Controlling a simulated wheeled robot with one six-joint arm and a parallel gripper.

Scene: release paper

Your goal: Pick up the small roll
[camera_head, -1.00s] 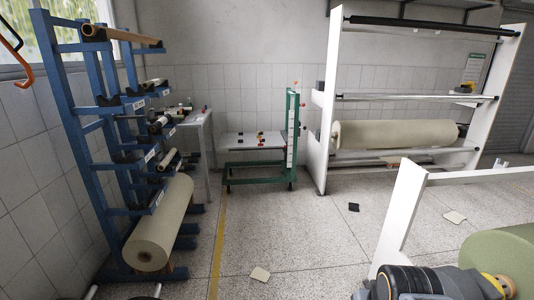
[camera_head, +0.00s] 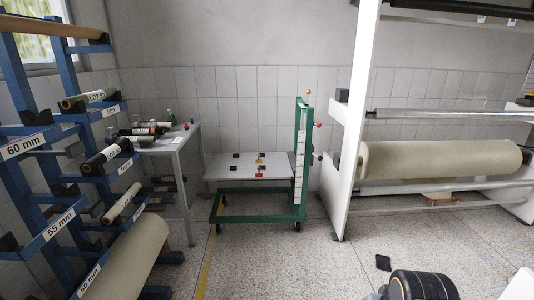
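Several small rolls lie on the blue rack (camera_head: 62,75) at the left. A pale roll (camera_head: 88,98) rests on an upper arm, a black-wrapped roll (camera_head: 107,157) lies below it, and another pale roll (camera_head: 123,204) is lower still. I cannot tell which one the task means. More small rolls, one of them dark (camera_head: 146,129), lie around the grey side table behind the rack. My gripper is not in view; only a dark part of my arm shows at the bottom right, far from the rolls.
A large beige roll (camera_head: 128,262) sits low on the rack. A green-framed cart (camera_head: 258,208) stands at the back centre. A white frame (camera_head: 357,120) holds a big roll (camera_head: 440,160) at the right. The floor (camera_head: 290,265) between is mostly clear.

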